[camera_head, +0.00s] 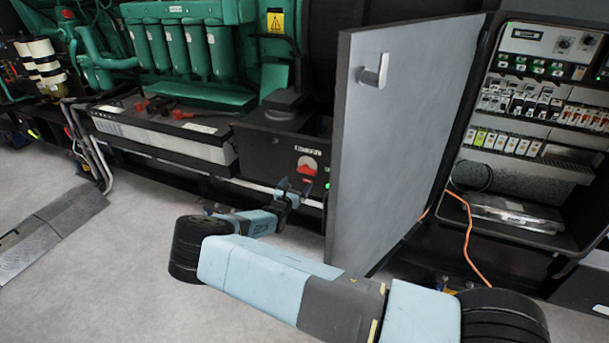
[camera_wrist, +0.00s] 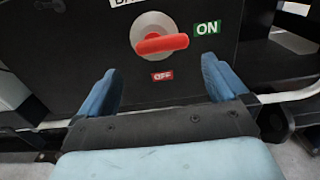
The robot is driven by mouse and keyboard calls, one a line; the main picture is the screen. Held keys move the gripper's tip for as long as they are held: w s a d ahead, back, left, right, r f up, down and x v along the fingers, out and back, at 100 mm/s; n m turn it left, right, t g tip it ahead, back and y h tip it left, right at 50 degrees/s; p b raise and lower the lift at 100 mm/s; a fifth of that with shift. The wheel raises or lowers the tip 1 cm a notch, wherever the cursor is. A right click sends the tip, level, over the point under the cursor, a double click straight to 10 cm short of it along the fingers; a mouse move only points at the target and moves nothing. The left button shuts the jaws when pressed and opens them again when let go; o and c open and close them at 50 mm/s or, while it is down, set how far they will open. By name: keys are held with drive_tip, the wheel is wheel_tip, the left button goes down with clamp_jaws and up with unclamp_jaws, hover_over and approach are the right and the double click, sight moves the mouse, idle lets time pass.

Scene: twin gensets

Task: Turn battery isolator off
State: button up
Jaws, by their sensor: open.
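The battery isolator is a red handle (camera_wrist: 162,44) on a round pale plate (camera_wrist: 150,30), set in a black panel. In the wrist view the handle lies roughly level, its free end pointing right toward the green ON label (camera_wrist: 207,28). A red OFF label (camera_wrist: 162,76) sits below it. In the head view the isolator (camera_head: 307,165) is on the black box's front face. My gripper (camera_wrist: 160,85) is open, its two blue fingers apart, below and to either side of the handle, with nothing between them. It also shows in the head view (camera_head: 292,186), just below the isolator.
An open grey cabinet door (camera_head: 395,130) stands close to the right of the isolator. Behind it is an electrical cabinet (camera_head: 530,130) with an orange cable (camera_head: 466,230) hanging out. A battery (camera_head: 165,130) lies left, below the green engine (camera_head: 190,45). Floor at left is mostly clear.

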sight(306, 172)
drive_tip(key=x, duration=0.8)
drive_tip(key=shift+w+d+f, duration=0.1)
drive_tip(key=shift+d, duration=0.05)
drive_tip(key=c, duration=0.7)
